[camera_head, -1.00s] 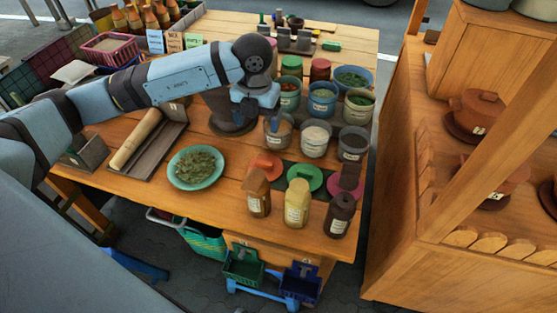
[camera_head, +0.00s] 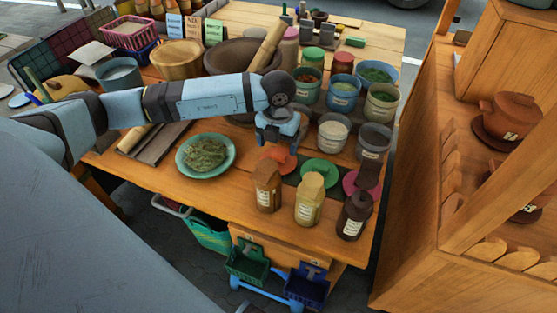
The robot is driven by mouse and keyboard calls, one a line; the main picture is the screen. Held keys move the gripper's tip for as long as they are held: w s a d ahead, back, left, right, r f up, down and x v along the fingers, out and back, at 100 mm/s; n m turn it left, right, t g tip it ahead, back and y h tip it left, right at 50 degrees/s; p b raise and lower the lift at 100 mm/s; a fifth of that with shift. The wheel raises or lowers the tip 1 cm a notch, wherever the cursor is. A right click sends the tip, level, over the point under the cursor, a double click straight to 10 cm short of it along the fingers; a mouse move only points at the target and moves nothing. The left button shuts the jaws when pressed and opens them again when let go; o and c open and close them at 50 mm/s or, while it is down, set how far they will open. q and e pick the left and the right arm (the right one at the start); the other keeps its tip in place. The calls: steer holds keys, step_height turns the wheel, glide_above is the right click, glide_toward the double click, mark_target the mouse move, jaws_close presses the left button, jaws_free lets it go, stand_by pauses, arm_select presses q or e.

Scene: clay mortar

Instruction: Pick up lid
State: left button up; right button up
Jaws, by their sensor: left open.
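Three flat lids lie on the table: an orange lid (camera_head: 284,161), a green lid (camera_head: 320,170) and a pink lid (camera_head: 352,183). A dark jar partly covers the pink lid, and a brown jar stands before the orange lid. My left gripper (camera_head: 278,142) is open and points down just behind and above the orange lid. I cannot tell whether it touches anything. My left wrist hides the pot behind it. My right gripper is not in view.
A brown jar (camera_head: 266,186), a yellow jar (camera_head: 309,199) and a dark jar (camera_head: 354,215) stand near the front edge. Open pots, including a white-filled pot (camera_head: 333,133) and a grey pot (camera_head: 374,141), crowd behind the lids. A herb plate (camera_head: 206,154) lies left.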

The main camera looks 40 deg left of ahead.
mark_target(278, 155)
arm_select(q)
step_height(278, 155, down, 5)
steer(key=shift+w+r, duration=0.1)
steer(key=shift+r, duration=0.1)
steer(key=c, duration=1)
steer(key=shift+r, duration=0.15)
